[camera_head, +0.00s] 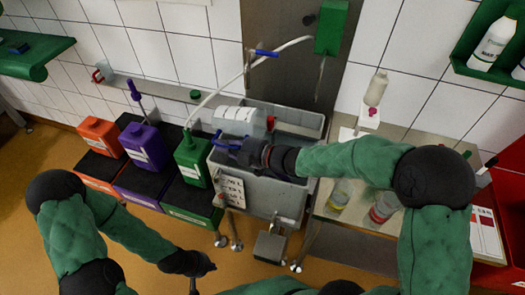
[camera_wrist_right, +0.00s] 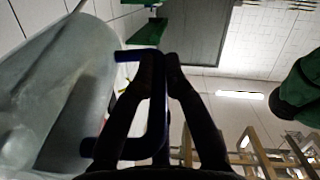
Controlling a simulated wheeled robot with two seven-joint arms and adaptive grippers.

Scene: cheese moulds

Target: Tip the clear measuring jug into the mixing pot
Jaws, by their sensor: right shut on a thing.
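The clear measuring jug (camera_head: 238,120) is a pale see-through cylinder with a blue handle (camera_head: 226,142). It is over the grey basin (camera_head: 297,188) and looks tilted well over in the head view. My right gripper (camera_head: 238,151) is shut on the blue handle. In the right wrist view the jug (camera_wrist_right: 50,85) fills the left side, and the handle (camera_wrist_right: 153,110) passes between my right fingers (camera_wrist_right: 163,65). I cannot make out liquid in it. No separate mixing pot can be told apart from the basin. My left gripper (camera_head: 203,266) is low over the floor, apart from everything, its fingers too small to read.
Orange (camera_head: 100,136), purple (camera_head: 146,147) and green (camera_head: 192,160) canisters stand left of the basin. A white hose (camera_head: 215,92) arches over it from a green wall box (camera_head: 331,28). Glass jars (camera_head: 339,194) stand on the right bench. A red-handled jug (camera_head: 103,72) is on the wall ledge.

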